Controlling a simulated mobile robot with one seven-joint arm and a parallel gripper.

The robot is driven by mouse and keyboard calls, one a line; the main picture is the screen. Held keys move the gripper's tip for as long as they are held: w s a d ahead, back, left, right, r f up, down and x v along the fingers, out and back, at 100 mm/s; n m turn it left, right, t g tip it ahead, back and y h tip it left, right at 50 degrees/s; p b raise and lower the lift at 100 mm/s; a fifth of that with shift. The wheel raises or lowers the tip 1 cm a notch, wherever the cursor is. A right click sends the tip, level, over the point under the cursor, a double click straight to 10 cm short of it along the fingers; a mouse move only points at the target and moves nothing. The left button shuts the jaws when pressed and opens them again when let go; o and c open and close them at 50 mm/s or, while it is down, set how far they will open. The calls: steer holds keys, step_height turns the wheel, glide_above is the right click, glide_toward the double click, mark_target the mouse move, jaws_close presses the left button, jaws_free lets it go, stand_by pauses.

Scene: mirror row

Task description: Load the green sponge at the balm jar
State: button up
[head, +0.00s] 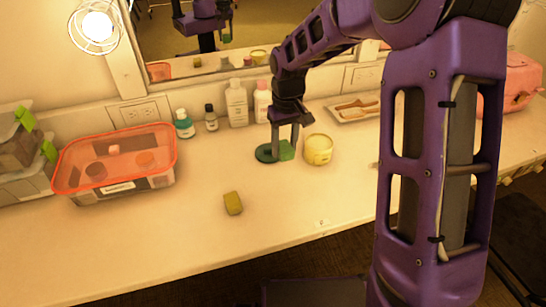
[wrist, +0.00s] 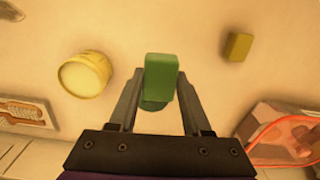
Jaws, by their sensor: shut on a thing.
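My gripper (head: 286,140) is shut on the green sponge (head: 288,151), a small upright block, which also shows between the fingers in the wrist view (wrist: 161,72). The yellow balm jar (head: 318,150) stands upright just right of the sponge in the head view. In the wrist view the jar (wrist: 85,75) is left of my gripper, apart from it, with a pale round top. A dark green round disc (head: 265,153) lies at the sponge's left in the head view; it shows partly behind the sponge in the wrist view. I cannot tell whether they touch.
An olive-yellow block (head: 232,203) lies on the counter's front part. A clear bin with a red rim (head: 165,165) stands left. Bottles (head: 237,103) line the wall, and a tray with wooden brushes (head: 345,112) lies behind the jar. The front counter is mostly clear.

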steer(key=r+p, duration=0.1)
steer(key=p, duration=0.4)
glide_above(319, 144)
steer(key=shift+w+f+b, duration=0.1)
steer(key=shift+f+b, duration=0.95)
steer(key=shift+f, duration=1.85)
steer(key=shift+f+b, duration=0.35)
steer(key=shift+f, duration=0.15)
steer(key=shift+r+p, duration=0.9)
steer(key=shift+r, duration=0.4)
step_height(319, 144, up, 4)
steer(key=shift+r, duration=0.2)
